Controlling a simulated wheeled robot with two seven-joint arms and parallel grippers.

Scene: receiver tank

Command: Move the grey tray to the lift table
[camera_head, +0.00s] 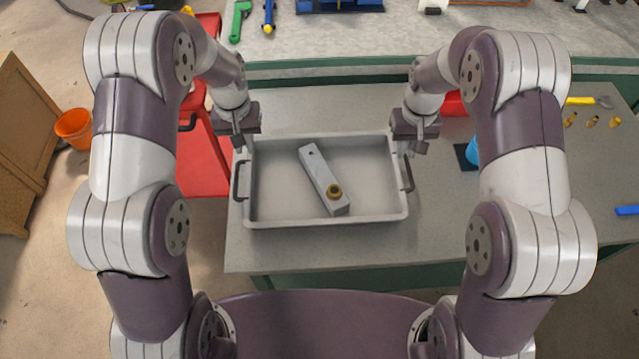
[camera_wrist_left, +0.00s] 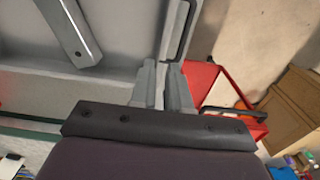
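The grey tray (camera_head: 325,222) lies flat on the workbench, with a dark handle at each short side. A grey bar (camera_head: 318,175) with a brass-coloured fitting (camera_head: 334,192) lies in it. My left gripper (camera_head: 243,146) is at the tray's far left corner. In the left wrist view, its fingers (camera_wrist_left: 161,78) stand close together on either side of the tray's wall, beside the handle. My right gripper (camera_head: 409,150) is at the far right corner; its fingertips are too small to read. A red flat-topped piece with a dark handle (camera_head: 205,158) stands left of the bench; I cannot tell whether it is the lift table.
An orange bucket (camera_head: 74,128) and a wooden cabinet (camera_head: 22,140) stand on the left floor. A blue object (camera_head: 473,151) stands right of the tray, with several brass fittings (camera_head: 592,121) beyond. The bench (camera_head: 320,250) is bare in front of the tray.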

